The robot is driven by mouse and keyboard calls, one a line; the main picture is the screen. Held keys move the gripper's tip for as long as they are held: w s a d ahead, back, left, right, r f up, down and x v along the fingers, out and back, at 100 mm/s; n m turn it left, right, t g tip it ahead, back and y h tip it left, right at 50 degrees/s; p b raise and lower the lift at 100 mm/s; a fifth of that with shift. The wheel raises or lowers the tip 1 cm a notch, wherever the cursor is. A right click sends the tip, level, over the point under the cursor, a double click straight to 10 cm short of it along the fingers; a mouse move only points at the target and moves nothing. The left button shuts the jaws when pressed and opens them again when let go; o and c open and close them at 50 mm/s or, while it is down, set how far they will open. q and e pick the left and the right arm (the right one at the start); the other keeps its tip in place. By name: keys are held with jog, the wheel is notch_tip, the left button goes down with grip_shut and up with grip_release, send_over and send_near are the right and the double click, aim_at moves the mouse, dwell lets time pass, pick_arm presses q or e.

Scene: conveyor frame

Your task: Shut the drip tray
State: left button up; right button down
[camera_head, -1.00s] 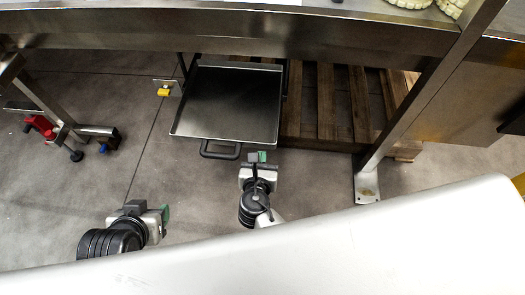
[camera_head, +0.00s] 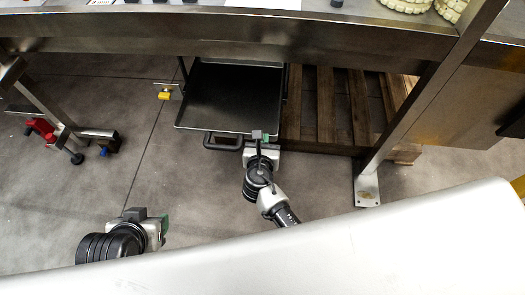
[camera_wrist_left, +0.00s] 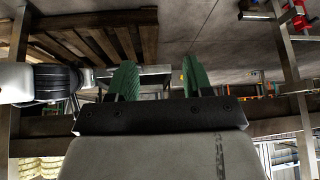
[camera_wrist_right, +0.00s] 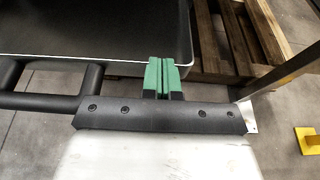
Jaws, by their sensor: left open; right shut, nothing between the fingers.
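The drip tray (camera_head: 232,95) is a dark shallow pan with a light rim, sticking out from under the steel conveyor frame. Its black handle (camera_head: 222,141) is on the front edge. My right gripper (camera_head: 262,134) is shut and empty at the tray's front edge, just right of the handle. In the right wrist view the green fingertips (camera_wrist_right: 162,75) overlap the tray's front rim (camera_wrist_right: 120,66), with the handle (camera_wrist_right: 45,100) to the left; whether they touch the rim I cannot tell. My left gripper (camera_head: 158,222) is low at the left, apart from the tray. Its green fingers show open in the left wrist view (camera_wrist_left: 158,82).
A wooden pallet (camera_head: 325,105) lies right of the tray under the frame. A frame leg (camera_head: 368,186) stands further right. A yellow part (camera_head: 165,95) is left of the tray. Red clamps (camera_head: 42,128) are at far left. The floor in front is clear.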

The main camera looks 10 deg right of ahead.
send_near(269, 107)
jog(key=shift+w+d+r, duration=0.15)
jog(key=shift+w+d, duration=0.05)
jog(key=shift+w, duration=0.25)
jog(key=shift+w+d+r, duration=0.15)
jog(key=shift+w+d, duration=0.05)
jog(key=shift+w, duration=0.3)
jog(key=w, duration=0.2)
jog(key=w+d+b, duration=0.1)
jog(key=w, duration=0.1)
jog(key=w+d+b, duration=0.1)
jog(key=w, duration=0.1)
jog(key=shift+w+d+f, duration=0.1)
jog(key=shift+w+f, duration=0.05)
jog(key=shift+w, duration=0.5)
pick_arm(q)
jog(key=w+t, duration=0.1)
jog(key=w+d+r+t, duration=0.1)
jog(key=w, duration=0.1)
jog(key=w+r+t+h, duration=0.1)
jog(key=w+t, duration=0.1)
jog(key=shift+d+r, duration=0.25)
jog(key=shift+d, duration=0.15)
jog(key=shift+s, duration=0.1)
pick_arm(e)
jog(key=shift+s, duration=0.1)
